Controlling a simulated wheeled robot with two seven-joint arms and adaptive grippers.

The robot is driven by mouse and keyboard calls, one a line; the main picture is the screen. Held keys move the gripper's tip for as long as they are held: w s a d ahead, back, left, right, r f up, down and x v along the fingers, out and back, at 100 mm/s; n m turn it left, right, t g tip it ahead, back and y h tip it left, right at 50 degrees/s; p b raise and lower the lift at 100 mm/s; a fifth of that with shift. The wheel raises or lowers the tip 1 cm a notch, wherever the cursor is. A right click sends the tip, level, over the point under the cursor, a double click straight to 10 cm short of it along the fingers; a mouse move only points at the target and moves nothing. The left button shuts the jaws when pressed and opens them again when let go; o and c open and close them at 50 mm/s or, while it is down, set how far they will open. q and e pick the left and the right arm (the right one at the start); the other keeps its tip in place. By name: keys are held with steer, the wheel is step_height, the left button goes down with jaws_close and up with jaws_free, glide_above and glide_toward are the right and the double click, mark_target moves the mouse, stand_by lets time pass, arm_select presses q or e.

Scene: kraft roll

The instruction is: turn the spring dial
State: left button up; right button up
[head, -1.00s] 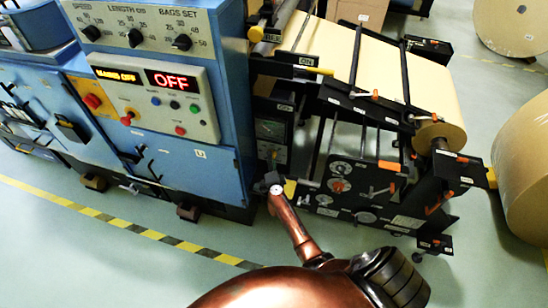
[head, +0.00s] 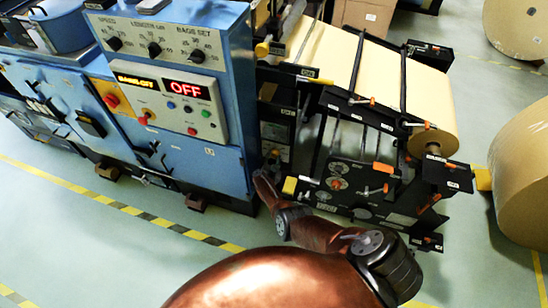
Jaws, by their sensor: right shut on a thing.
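My right arm reaches up from the bottom of the head view to the narrow dark cabinet (head: 276,133) between the blue machine and the roll stand. My right gripper (head: 272,162) is small and dark at the cabinet's lower front. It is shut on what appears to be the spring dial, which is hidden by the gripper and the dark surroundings. The dial's face and pointer cannot be read. My left gripper is not in view.
The blue machine's control panel (head: 172,101) reads OFF. The black roll stand (head: 350,190) has small levers and orange knobs and carries a kraft roll (head: 430,110). A large kraft roll (head: 520,165) stands at right. Open floor lies at lower left, crossed by a striped line.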

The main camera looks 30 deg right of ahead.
steer(key=shift+n, duration=0.3)
stand_by(0.5)
steer(key=o, duration=1.2)
steer(key=shift+c, duration=0.2)
